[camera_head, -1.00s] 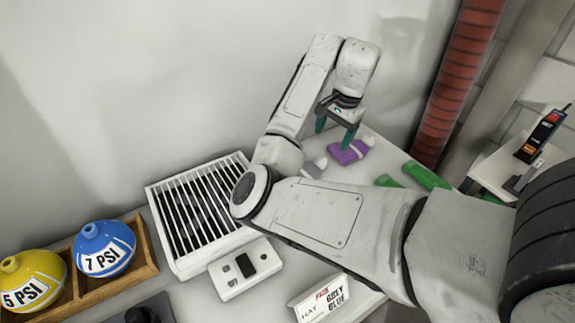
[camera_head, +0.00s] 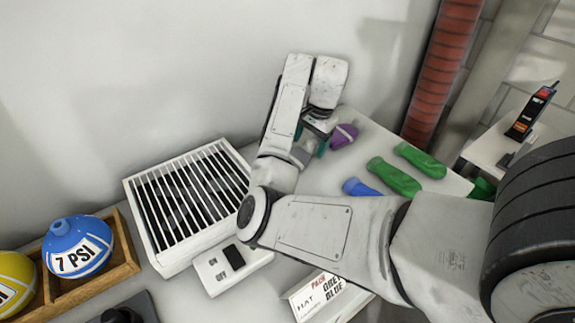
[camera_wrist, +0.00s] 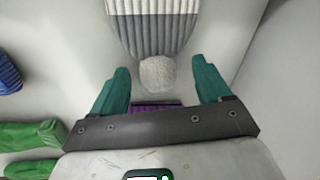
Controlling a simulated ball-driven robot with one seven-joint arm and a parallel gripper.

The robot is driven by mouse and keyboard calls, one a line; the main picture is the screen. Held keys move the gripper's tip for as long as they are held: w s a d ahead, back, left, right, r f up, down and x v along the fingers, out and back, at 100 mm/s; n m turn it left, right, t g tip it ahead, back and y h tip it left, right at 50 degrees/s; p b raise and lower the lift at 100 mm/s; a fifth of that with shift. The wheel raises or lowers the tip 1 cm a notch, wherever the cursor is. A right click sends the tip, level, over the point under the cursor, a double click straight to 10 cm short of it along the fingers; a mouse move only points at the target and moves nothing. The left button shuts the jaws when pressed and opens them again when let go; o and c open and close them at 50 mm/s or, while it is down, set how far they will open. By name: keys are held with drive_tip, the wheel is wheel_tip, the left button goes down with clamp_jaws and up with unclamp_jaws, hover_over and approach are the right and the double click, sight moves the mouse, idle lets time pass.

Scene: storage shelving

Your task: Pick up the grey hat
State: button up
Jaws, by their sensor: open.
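The grey hat (camera_wrist: 155,38) lies at the top of the wrist view. It is ribbed knit with a pale band and a pale pompom toward my gripper. In the head view the grey hat (camera_head: 303,155) is small and partly hidden by my arm and gripper. My gripper (camera_head: 311,142) is open, low over the table by the hat. In the wrist view the teal fingers of my gripper (camera_wrist: 160,72) stand apart, with the pompom between their tips in the picture. I cannot tell whether they touch it.
A purple hat (camera_head: 343,136) lies just beyond my gripper. Green hats (camera_head: 394,177) and a blue hat (camera_head: 358,187) lie to the right. A slatted white box (camera_head: 190,195) stands left of my arm, and a sign (camera_head: 327,298) at the front. The wall is close behind.

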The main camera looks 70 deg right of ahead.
drive_tip(key=shift+f, duration=0.25)
drive_tip(key=c, duration=1.2)
